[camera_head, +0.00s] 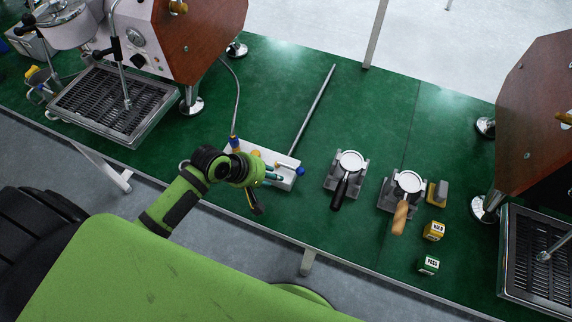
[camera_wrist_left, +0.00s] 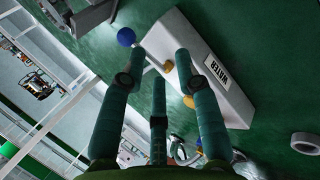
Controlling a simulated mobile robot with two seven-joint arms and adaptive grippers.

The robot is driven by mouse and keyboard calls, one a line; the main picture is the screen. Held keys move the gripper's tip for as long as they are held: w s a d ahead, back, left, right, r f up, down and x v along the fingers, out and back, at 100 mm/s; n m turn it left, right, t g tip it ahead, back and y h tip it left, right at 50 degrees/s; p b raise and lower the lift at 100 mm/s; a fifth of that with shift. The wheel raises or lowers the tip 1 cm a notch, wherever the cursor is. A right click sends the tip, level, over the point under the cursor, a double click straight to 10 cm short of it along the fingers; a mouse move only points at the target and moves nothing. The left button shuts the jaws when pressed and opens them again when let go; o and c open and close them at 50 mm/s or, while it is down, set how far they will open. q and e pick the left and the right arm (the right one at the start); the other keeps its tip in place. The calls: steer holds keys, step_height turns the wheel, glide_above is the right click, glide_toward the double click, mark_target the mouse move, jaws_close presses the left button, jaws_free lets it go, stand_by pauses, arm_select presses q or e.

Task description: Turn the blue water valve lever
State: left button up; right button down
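The blue ball knob of the valve lever (camera_head: 300,171) sticks out at the right front of a white valve box (camera_head: 287,160). In the left wrist view the blue knob (camera_wrist_left: 126,37) is at upper left, on a thin pale rod, and the white box (camera_wrist_left: 205,50) carries a "WATER" label (camera_wrist_left: 222,72). My left gripper (camera_head: 273,180) is over the front of the box, just left of the knob. In the left wrist view its teal fingers (camera_wrist_left: 160,65) are spread apart, with the knob beyond their tips. Contact with the rod is unclear. My right gripper is not in view.
A grey pipe (camera_head: 316,105) and a hose (camera_head: 236,95) run from the box. Portafilters stand in holders (camera_head: 346,175) (camera_head: 402,190) to the right, near small labelled cubes (camera_head: 433,231) (camera_head: 428,265). An espresso machine (camera_head: 190,40) is at left, another at right. Green table is clear behind the portafilters.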

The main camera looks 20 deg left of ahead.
mark_target(289, 166)
arm_select(q)
steer(key=shift+w+d+f+n+t+h, duration=0.1)
steer(key=shift+w+d+f+n, duration=0.2)
steer(key=shift+w+f+n, duration=0.55)
steer(key=shift+w+d+f+n+t+h, duration=0.1)
steer(key=shift+w+d+f+n, duration=0.25)
steer(key=shift+w, duration=1.05)
steer(key=shift+w+d+f+n+t+h, duration=0.1)
steer(key=shift+w+d+f+n, duration=0.2)
steer(key=shift+w+f+n, duration=0.55)
steer(key=shift+w+r+m, duration=0.25)
jaws_close()
